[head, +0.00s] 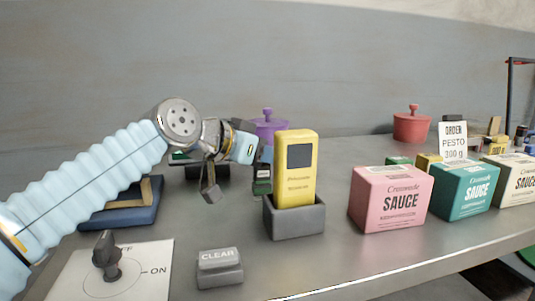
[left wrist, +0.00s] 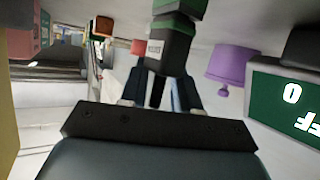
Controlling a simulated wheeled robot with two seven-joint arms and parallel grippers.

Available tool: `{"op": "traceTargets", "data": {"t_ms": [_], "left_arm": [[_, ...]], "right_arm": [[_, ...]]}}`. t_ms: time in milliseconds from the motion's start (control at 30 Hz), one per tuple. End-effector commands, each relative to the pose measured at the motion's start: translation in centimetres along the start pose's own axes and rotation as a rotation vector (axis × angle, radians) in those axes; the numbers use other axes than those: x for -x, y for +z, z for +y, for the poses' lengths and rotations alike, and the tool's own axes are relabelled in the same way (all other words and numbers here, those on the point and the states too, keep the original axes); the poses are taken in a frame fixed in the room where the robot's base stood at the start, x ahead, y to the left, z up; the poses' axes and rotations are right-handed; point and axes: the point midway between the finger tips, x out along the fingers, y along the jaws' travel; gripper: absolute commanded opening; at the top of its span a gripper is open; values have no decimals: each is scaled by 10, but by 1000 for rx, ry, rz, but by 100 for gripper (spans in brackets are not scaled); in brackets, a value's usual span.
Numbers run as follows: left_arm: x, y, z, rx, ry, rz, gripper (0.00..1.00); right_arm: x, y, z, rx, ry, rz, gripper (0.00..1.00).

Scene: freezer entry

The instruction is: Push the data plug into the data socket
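My left gripper (head: 262,160) hangs over the counter behind the yellow handheld unit, which hides part of it. In the left wrist view its two fingers (left wrist: 160,88) close on a dark block with green bands and a small white label, which I take to be the data plug (left wrist: 168,52). The plug also shows in the head view (head: 262,186), just left of the yellow unit. Its far end is out of frame in the wrist view. I cannot make out the data socket for certain. My right gripper is in neither view.
The yellow unit (head: 296,165) stands in a grey holder (head: 294,222). A purple pot (head: 268,126) is behind. Sauce boxes, pink (head: 390,200) and teal (head: 463,192), stand right. A CLEAR button (head: 220,268) and a knob (head: 107,258) are in front. A green panel (left wrist: 285,100) shows in the wrist view.

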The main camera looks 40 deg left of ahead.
Motion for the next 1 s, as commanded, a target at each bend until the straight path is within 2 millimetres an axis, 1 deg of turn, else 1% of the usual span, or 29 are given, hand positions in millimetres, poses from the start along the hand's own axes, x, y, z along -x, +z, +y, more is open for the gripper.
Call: {"op": "traceTargets", "data": {"t_ms": [33,67,100,367,467,567,800,900,1000], "left_arm": [[0,0,0,0,0,0,40],[0,0,0,0,0,0,44],[0,0,0,0,0,0,45],[0,0,0,0,-1,1,45],[2,-1,0,0,-1,2,45],[20,-1,0,0,-2,5,45],[81,-1,0,0,-2,6,45],[104,-1,0,0,-2,5,45],[121,-1,0,0,-2,4,45]], "right_arm": [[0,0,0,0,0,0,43],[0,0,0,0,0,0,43],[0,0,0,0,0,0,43],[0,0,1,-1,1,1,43],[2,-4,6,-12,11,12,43],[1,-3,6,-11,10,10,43],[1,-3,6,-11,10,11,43],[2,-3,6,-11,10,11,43],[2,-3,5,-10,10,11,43]]}}
